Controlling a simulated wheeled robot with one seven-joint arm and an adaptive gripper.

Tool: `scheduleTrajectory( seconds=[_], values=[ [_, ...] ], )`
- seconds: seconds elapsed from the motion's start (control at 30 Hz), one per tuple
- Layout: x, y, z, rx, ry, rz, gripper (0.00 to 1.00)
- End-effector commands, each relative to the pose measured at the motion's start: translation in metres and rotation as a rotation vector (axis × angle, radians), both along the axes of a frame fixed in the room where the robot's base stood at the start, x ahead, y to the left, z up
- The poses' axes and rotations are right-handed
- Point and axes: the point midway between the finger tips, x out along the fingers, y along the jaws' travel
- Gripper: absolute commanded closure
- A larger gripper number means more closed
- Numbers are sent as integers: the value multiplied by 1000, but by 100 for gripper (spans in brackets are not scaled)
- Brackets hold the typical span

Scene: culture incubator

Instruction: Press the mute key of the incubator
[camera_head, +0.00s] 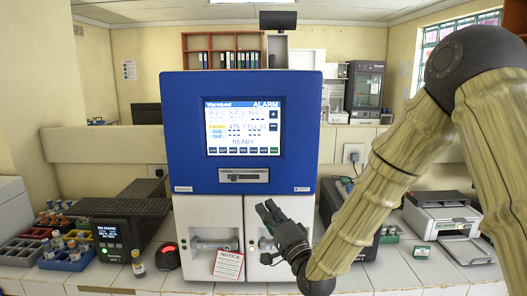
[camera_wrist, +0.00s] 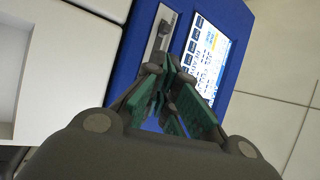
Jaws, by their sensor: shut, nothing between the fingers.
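The incubator (camera_head: 180,130) is a blue cabinet on white lower doors, standing on the counter. Its lit screen (camera_head: 242,127) reads ALARM and READY, with a row of small dark keys along the bottom and a few keys at the right side. Which key is mute is too small to read. My gripper (camera_head: 268,213) is in front of the right white door, below the screen and apart from it. In the wrist view the green-padded fingers (camera_wrist: 172,95) are together with nothing held, pointing toward the blue front. The screen (camera_wrist: 207,58) shows tilted there, partly hidden by the fingers.
A silver-framed latch panel (camera_head: 244,175) sits below the screen. A notice card (camera_head: 228,263) stands at the lower front. Vial racks (camera_head: 65,262) and a dark device (camera_head: 112,240) are at left. A printer (camera_head: 440,215) stands at right behind my arm.

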Motion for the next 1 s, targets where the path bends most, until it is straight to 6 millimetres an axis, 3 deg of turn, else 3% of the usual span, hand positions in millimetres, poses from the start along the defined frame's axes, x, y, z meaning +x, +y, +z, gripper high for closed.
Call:
scheduleTrajectory(
  seconds=[0.03, 0.1, 0.3, 0.47, 0.83, 1.0],
  values=[
    [0, 4, 29, 37, -33, 19, 100],
    [-1, 8, 58, 90, -71, 46, 100],
    [-7, 16, 112, 187, -141, 106, 100],
    [-9, 17, 124, 211, -158, 123, 100],
    [-8, 17, 125, 212, -159, 122, 100],
    [2, 17, 125, 211, -160, 122, 100]
  ],
)
